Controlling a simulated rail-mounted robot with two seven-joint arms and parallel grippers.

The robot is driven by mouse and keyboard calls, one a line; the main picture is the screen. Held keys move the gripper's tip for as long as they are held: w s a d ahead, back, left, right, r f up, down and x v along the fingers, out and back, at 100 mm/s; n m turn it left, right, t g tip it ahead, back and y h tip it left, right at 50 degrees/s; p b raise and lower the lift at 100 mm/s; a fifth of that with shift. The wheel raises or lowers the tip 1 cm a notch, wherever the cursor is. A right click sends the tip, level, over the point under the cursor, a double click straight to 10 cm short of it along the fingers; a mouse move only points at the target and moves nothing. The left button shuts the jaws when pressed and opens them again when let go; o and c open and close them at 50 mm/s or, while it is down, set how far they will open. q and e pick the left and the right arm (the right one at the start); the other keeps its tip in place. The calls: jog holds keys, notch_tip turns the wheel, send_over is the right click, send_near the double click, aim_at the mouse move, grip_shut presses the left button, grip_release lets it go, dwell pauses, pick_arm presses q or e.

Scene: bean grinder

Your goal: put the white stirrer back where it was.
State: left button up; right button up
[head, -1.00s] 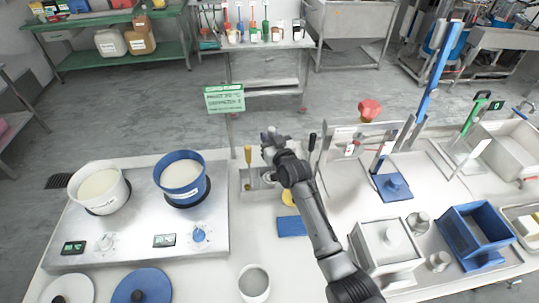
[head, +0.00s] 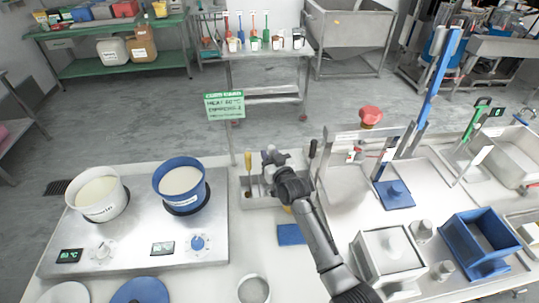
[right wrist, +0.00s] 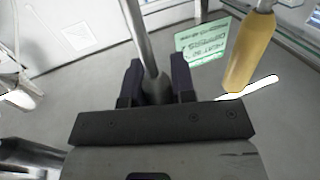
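My right gripper (head: 271,158) is over the metal holder (head: 262,202) at the table's back edge. In the right wrist view its dark fingers (right wrist: 156,82) are closed around the pale grey handle end of a stirrer (right wrist: 142,35), which I take for the white one. Its metal shaft runs away from the fingers. A yellow-handled stirrer (head: 248,161) stands beside it in the holder; its handle shows in the right wrist view (right wrist: 248,52). The held stirrer's lower end is hidden in the head view. My left gripper is not in view.
A black handle (head: 313,149) stands right of the gripper. A hotplate (head: 135,235) at left bears a white pot (head: 100,207) and a blue pot (head: 181,194). A green sign (head: 225,105) stands behind the holder. A blue pad (head: 291,235) lies in front.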

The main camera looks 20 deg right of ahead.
jog(key=o, duration=0.4)
jog(key=shift+r, duration=0.15)
jog(key=shift+s+p, duration=0.3)
jog(key=shift+s, duration=0.25)
jog(key=s+d+p, duration=0.1)
jog(key=s, duration=1)
jog(key=shift+p, duration=0.35)
jog(key=shift+d, duration=0.1)
